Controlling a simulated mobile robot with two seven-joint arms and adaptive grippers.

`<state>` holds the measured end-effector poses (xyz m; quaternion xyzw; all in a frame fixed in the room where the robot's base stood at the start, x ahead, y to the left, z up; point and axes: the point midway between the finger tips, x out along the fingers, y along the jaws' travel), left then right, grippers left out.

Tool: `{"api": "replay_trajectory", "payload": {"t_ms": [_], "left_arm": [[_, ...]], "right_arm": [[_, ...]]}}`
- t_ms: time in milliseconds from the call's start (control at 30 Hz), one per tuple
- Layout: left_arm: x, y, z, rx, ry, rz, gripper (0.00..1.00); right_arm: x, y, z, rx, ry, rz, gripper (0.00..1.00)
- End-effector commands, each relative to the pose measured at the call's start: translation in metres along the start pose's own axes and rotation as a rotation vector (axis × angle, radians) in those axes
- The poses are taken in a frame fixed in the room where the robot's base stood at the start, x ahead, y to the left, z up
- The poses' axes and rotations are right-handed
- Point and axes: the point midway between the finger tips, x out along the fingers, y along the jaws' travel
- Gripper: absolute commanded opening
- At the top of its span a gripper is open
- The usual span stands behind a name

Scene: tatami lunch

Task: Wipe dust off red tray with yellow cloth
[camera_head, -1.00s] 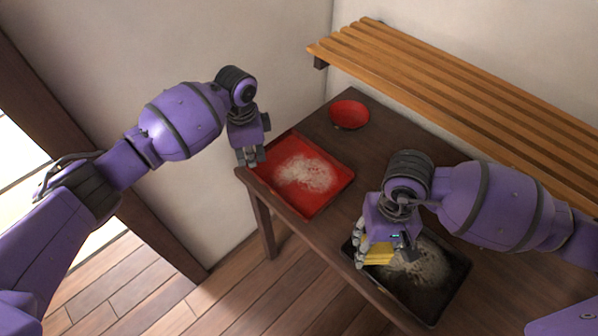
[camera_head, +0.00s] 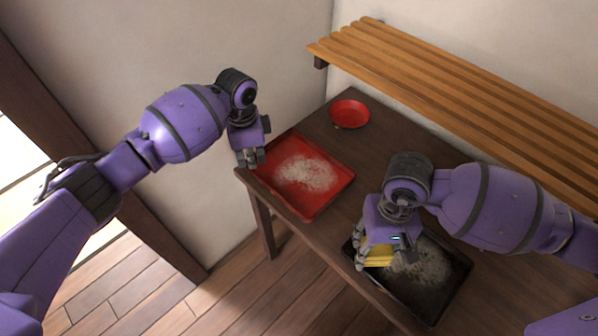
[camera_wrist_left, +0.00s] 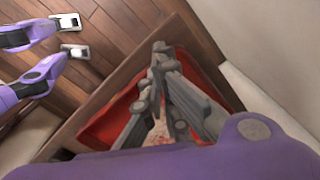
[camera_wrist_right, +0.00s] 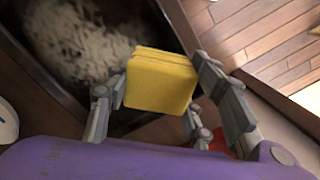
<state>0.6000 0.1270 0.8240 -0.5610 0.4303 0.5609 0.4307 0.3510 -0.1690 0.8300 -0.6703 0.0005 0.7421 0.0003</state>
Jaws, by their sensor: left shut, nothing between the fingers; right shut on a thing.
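The red tray (camera_head: 327,199) lies on the dark table with a patch of pale dust (camera_head: 305,173) in its middle. My left gripper (camera_head: 250,163) is shut and empty over the tray's left corner; it also shows in the left wrist view (camera_wrist_left: 160,50). My right gripper (camera_head: 376,265) is shut on the yellow cloth (camera_head: 380,256), above the left part of a black tray (camera_head: 430,311). The cloth is a thick folded square between the fingers in the right wrist view (camera_wrist_right: 160,82). Whether it touches the black tray is unclear.
The black tray holds another pale dusty heap (camera_head: 428,262). A small red dish (camera_head: 349,113) stands at the table's back. A slatted wooden bench (camera_head: 450,95) runs along the wall behind. Bare table (camera_head: 385,150) lies between dish, trays and bench.

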Motion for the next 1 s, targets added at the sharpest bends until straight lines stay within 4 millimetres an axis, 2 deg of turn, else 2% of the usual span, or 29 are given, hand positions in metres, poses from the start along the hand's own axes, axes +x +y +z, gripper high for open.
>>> {"api": "replay_trajectory", "payload": {"t_ms": [567, 1000], "left_arm": [[0.009, 0.0, 0.0, 0.0, 0.0, 0.001, 0.0], [-0.018, -0.001, 0.0, -0.001, 0.001, -0.005, 0.0]], "right_arm": [[0.006, 0.0, 0.002, 0.0, -0.01, 0.0, 0.29], [-0.026, 0.0, -0.007, 0.0, 0.037, 0.0, 0.28]]}}
